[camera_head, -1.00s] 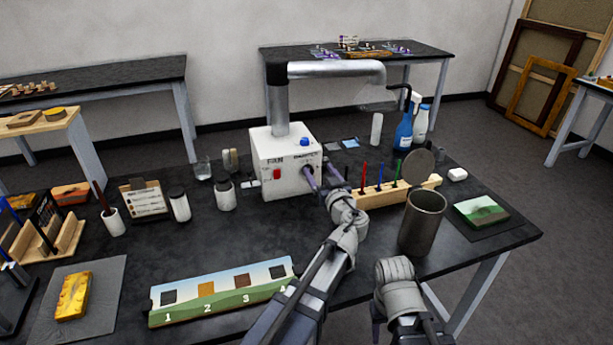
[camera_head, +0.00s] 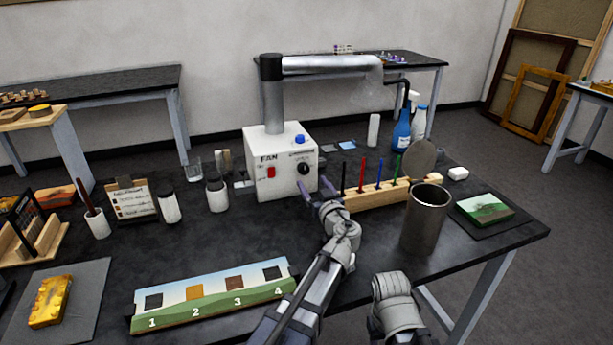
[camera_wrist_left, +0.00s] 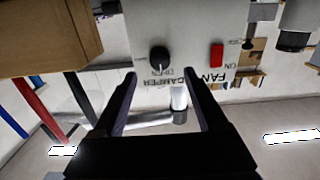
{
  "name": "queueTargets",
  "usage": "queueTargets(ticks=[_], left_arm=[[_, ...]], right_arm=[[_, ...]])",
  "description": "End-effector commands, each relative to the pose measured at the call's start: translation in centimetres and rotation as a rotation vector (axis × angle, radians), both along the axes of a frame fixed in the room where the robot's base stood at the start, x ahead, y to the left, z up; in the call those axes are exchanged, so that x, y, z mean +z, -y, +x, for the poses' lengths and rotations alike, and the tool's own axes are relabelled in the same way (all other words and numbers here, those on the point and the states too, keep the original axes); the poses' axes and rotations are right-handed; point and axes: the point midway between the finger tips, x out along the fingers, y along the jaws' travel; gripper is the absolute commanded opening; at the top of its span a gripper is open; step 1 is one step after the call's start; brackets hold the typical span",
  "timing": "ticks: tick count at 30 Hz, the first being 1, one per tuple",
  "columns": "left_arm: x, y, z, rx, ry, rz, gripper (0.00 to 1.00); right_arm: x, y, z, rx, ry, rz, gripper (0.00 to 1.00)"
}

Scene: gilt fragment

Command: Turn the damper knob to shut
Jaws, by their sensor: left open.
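The damper knob (camera_head: 304,168) is a round black knob on the front of the white fan box (camera_head: 262,185). It also shows in the left wrist view (camera_wrist_left: 159,59), upside down, with small labels beside it; its pointer is too small to read surely. My left gripper (camera_head: 314,186) is open and empty, just in front of and below the knob, apart from it. In the left wrist view the knob lies beyond the gap between the two fingers (camera_wrist_left: 160,82). Only my right arm's wrist shows at the bottom; its gripper is out of view.
A red switch (camera_head: 271,172) and a blue button (camera_head: 299,139) are on the box. A wooden rack (camera_head: 372,199) with colored sticks stands right of my left gripper, with a metal cup (camera_head: 425,220) nearby. A numbered panel (camera_head: 215,302) lies in front.

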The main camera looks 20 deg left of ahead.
Motion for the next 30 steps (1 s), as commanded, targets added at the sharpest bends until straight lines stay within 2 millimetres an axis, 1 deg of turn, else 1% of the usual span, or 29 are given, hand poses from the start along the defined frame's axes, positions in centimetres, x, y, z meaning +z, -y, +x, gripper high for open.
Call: queueTargets(ticks=[1,3,10,15,24,26,30], left_arm=[[0.0,-0.5,0.9,0.003,0.0,0.0,0.75],[0.0,-1.2,1.9,0.003,0.0,0.0,0.75],[0.0,-2.9,4.4,0.002,0.0,0.0,0.75],[0.0,-3.5,5.2,0.001,0.0,0.0,0.75],[0.0,-3.6,5.3,0.0,0.0,0.0,0.75],[0.0,-3.6,5.3,0.0,0.0,0.0,0.69],[0.0,-3.6,5.3,0.0,0.0,0.0,0.54]], right_arm=[[0.0,0.0,0.0,0.0,0.0,0.0,0.5],[0.0,0.0,0.0,0.0,0.0,0.0,0.5],[0.0,0.0,0.0,0.0,0.0,0.0,0.5],[0.0,0.0,0.0,0.0,0.0,0.0,0.5],[0.0,0.0,0.0,0.0,0.0,0.0,0.5],[0.0,0.0,0.0,0.0,0.0,0.0,0.5],[0.0,0.0,0.0,0.0,0.0,0.0,0.5]])
